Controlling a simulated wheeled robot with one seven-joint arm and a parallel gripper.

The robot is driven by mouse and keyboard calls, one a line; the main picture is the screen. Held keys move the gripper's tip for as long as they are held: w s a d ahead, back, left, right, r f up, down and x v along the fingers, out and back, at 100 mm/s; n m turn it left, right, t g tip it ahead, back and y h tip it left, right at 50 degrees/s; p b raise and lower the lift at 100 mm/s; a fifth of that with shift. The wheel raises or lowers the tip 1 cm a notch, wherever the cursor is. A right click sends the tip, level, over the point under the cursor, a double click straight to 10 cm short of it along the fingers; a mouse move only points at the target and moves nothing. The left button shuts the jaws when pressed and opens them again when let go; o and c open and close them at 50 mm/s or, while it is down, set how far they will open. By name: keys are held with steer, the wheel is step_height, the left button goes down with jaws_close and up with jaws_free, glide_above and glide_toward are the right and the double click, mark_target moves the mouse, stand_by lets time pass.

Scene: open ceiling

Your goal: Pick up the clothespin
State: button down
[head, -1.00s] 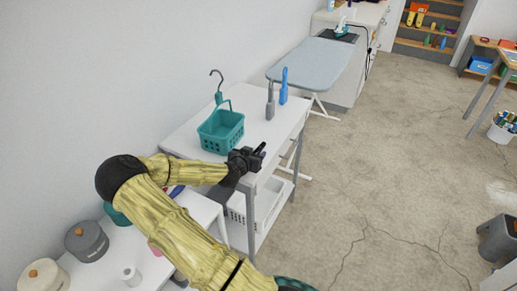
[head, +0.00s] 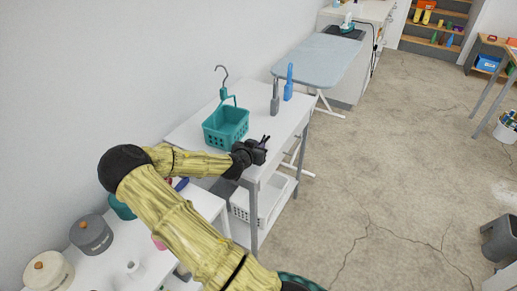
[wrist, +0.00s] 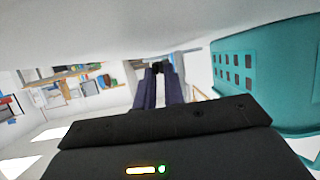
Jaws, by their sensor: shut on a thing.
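My gripper (head: 265,141) is over the near right edge of the white table, to the right of the teal basket. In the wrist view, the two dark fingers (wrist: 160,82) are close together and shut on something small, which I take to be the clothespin. It is mostly hidden between the dark fingertips, and its shape and colour cannot be made out. No other clothespin can be made out on the tabletop.
The teal basket (head: 226,127) with a hook stands on the white table (head: 262,112). Grey (head: 275,96) and blue (head: 288,83) upright items stand farther back. An ironing board (head: 322,55) is behind. A white basket (head: 262,203) sits on the lower shelf. Open floor lies to the right.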

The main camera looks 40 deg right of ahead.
step_height(320, 180, up, 9)
steer(key=shift+f, duration=0.15)
steer(key=shift+f, duration=0.1)
stand_by(1.6)
